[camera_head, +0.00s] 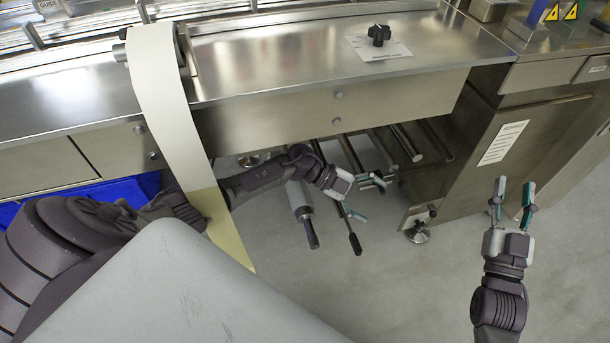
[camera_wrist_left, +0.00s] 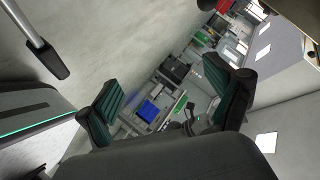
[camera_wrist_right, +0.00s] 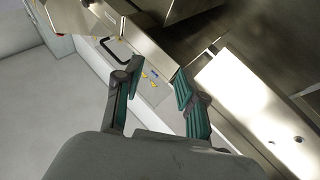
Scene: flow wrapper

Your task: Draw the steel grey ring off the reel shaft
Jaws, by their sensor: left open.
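Below the machine, a light grey shaft (camera_head: 297,192) sticks out towards me in the head view, with a thinner dark end. A grey collar (camera_head: 304,213) sits around it just before that end; it looks like the steel grey ring, but it is too small to be sure. My left gripper (camera_head: 364,197) is open and empty, to the right of the shaft and apart from it; its open fingers also show in the left wrist view (camera_wrist_left: 168,108). My right gripper (camera_head: 513,198) is open and empty, far to the right; its fingers show in the right wrist view (camera_wrist_right: 158,105).
A rod with a black handle (camera_head: 354,243) hangs between the shaft and my left gripper; it seems to show in the left wrist view (camera_wrist_left: 45,58). A cream film web (camera_head: 165,95) hangs over my left arm. Blue crate (camera_head: 85,195) at left. A cabinet (camera_head: 490,150) stands right.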

